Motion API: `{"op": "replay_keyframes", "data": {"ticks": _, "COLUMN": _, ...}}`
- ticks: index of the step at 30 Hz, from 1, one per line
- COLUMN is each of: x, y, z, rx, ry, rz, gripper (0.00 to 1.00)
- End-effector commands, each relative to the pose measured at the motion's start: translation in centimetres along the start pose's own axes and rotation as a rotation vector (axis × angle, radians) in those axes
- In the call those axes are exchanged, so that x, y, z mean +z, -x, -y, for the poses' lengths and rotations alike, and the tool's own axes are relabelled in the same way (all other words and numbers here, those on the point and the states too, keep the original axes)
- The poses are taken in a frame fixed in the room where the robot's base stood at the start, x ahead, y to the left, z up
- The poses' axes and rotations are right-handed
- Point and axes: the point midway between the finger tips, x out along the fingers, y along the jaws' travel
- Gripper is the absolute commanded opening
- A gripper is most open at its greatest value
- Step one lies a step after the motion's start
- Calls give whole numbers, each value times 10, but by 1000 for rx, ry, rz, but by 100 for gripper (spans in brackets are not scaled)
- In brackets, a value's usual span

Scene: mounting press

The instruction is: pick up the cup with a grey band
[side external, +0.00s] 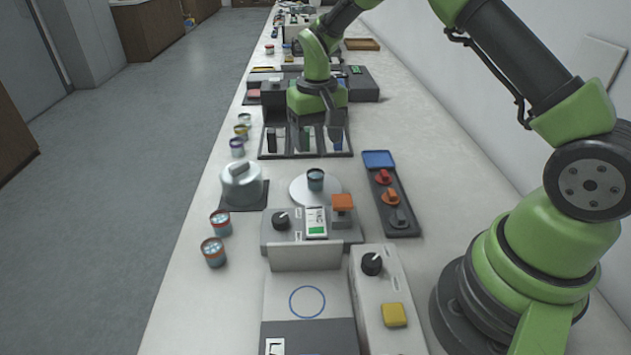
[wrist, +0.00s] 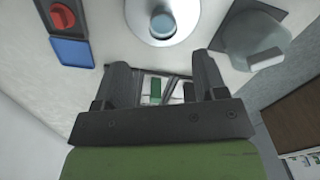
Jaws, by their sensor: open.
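Several small cups stand on the bench. A cup (side external: 316,180) with a dark, greyish upper band and teal lower body stands upright on a white round plate (side external: 300,197); it also shows in the wrist view (wrist: 163,24). Another cup (side external: 245,119) at the left edge has a pale band. Which of these bands is grey is hard to tell. My gripper (side external: 318,125) is open and empty above the dark rack, behind the plate in the side view. Its two fingers (wrist: 160,78) show apart in the wrist view, with no cup between them.
Cups with olive (side external: 242,131), purple (side external: 237,147), red (side external: 220,222) and orange-brown (side external: 213,252) bands line the left edge. A metal dome (side external: 241,183) stands left of the plate. A grey control box (side external: 281,234) is in front; a knob panel (side external: 403,222) is right.

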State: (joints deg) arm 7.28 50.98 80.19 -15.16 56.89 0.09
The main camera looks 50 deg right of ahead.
Motion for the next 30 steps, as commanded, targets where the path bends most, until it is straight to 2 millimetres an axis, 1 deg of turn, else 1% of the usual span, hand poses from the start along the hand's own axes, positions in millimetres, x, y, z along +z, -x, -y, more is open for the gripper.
{"op": "replay_keyframes", "data": {"ticks": 1, "x": 0, "y": -8, "z": 0, "rx": 2, "ry": -1, "rz": 6, "gripper": 65}}
{"op": "replay_keyframes", "data": {"ticks": 6, "x": 0, "y": -34, "z": 0, "rx": 2, "ry": 0, "rz": 6, "gripper": 65}}
{"op": "replay_keyframes", "data": {"ticks": 13, "x": 0, "y": -54, "z": 1, "rx": 1, "ry": 1, "rz": 3, "gripper": 65}}
{"op": "replay_keyframes", "data": {"ticks": 18, "x": -1, "y": -81, "z": 5, "rx": 1, "ry": 0, "rz": 5, "gripper": 65}}
{"op": "replay_keyframes", "data": {"ticks": 21, "x": -1, "y": -92, "z": 4, "rx": 0, "ry": 0, "rz": 4, "gripper": 65}}
{"op": "replay_keyframes", "data": {"ticks": 24, "x": -2, "y": -97, "z": 4, "rx": 0, "ry": 1, "rz": 2, "gripper": 65}}
{"op": "replay_keyframes", "data": {"ticks": 30, "x": -2, "y": -97, "z": 4, "rx": -1, "ry": 1, "rz": 1, "gripper": 65}}
